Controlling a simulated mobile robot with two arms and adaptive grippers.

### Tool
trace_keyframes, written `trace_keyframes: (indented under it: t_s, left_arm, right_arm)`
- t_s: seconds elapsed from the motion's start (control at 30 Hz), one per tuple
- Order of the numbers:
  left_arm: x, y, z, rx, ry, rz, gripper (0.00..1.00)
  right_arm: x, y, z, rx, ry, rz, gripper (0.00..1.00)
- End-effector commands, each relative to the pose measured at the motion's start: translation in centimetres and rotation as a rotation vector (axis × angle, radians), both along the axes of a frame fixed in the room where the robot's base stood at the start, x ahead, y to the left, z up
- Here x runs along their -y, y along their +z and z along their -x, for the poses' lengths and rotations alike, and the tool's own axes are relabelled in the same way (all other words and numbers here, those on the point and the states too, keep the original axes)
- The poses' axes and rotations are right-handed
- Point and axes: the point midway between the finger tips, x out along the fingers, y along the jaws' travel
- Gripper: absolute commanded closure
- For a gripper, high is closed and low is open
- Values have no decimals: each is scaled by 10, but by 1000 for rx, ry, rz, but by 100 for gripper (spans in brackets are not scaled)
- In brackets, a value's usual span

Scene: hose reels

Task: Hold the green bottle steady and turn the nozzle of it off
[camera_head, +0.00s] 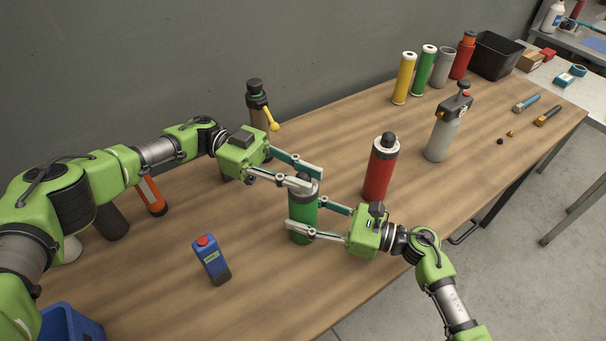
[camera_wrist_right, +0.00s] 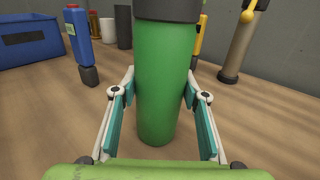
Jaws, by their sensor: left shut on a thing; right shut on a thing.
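The green bottle (camera_head: 303,214) stands upright on the wooden table in the head view, and its green body (camera_wrist_right: 161,85) fills the middle of the right wrist view. My right gripper (camera_head: 318,222) is shut on the bottle's body from the right, with a finger on each side. My left gripper (camera_head: 304,178) is higher and shut at the bottle's top, around the nozzle end. The nozzle itself is mostly hidden by the left fingers, so its setting cannot be told. A dark collar (camera_wrist_right: 168,9) shows above the green body in the right wrist view.
A red bottle (camera_head: 379,172) stands close behind to the right, and a grey sprayer (camera_head: 442,135) beyond it. A blue canister (camera_head: 211,262) stands front left. A bottle with a yellow lever (camera_head: 259,113) stands behind my left gripper. The table's front right is clear.

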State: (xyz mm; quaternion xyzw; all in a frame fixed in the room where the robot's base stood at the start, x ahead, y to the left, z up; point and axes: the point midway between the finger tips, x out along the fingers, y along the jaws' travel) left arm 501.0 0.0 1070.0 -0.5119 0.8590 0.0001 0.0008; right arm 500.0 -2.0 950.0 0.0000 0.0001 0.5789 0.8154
Motion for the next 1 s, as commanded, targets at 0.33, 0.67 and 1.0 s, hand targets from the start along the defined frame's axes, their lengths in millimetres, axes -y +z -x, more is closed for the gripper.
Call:
trace_keyframes:
  t_s: [0.33,0.67,1.0]
  left_arm:
    - [2,2,-2,2,-127,4,100]
    - [1,2,0,-3,-171,4,100]
    - [0,2,0,-3,-175,5,100]
  right_arm:
    - [-1,-2,2,-1,5,3,88]
    - [-1,-2,2,-1,5,3,88]
    - [-1,-2,1,-1,3,3,88]
